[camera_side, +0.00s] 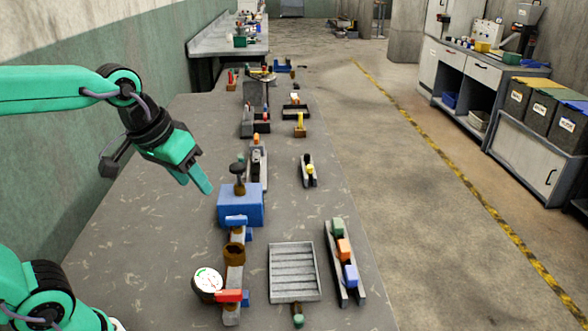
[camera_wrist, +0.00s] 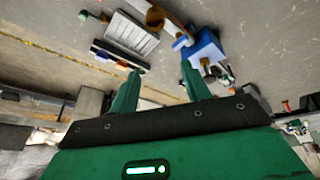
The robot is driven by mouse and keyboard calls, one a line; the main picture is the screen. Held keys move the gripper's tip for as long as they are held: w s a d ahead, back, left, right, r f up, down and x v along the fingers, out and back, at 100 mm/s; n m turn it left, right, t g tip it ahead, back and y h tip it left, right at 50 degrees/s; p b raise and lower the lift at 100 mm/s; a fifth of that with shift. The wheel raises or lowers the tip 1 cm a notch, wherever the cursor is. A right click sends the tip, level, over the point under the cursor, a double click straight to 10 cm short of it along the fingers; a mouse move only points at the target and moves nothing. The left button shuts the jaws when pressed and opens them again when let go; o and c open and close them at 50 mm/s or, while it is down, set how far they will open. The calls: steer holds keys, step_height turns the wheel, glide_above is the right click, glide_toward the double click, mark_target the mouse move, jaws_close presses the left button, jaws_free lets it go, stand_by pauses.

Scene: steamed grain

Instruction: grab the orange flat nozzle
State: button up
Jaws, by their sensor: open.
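The orange flat nozzle appears to be the orange block (camera_side: 343,249) in a long narrow grey rack (camera_side: 333,268) at the front right of the bench in the side view. It sits between a green block (camera_side: 337,228) and a blue block (camera_side: 350,275). My gripper (camera_side: 200,182) is open and empty, raised over the left part of the bench, well apart from the rack. In the wrist view my two green fingers (camera_wrist: 160,72) are spread with nothing between them.
A slatted grey tray (camera_side: 293,297) lies left of the rack. A blue box (camera_side: 241,206) with a dark knob, a round gauge (camera_side: 207,281) and a red block (camera_side: 228,296) stand further left. Several small fixtures stand behind. The bench's right edge is near the rack.

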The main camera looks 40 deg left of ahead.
steer(key=w+d+n+g, duration=0.15)
steer(key=w+d, duration=0.25)
steer(key=w, duration=0.4)
steer(key=n+g, duration=0.3)
steer(key=n, duration=0.3)
glide_toward(344, 245)
steer(key=shift+s+a+f, duration=0.15)
steer(key=shift+a+f, duration=0.05)
steer(key=shift+f, duration=0.1)
steer(key=shift+d+f, duration=0.25)
steer(key=shift+f, duration=1.45)
steer(key=shift+w+f, duration=0.1)
steer(key=shift+f, duration=1.2)
steer(key=shift+w+f, duration=0.15)
steer(key=shift+f, duration=1.15)
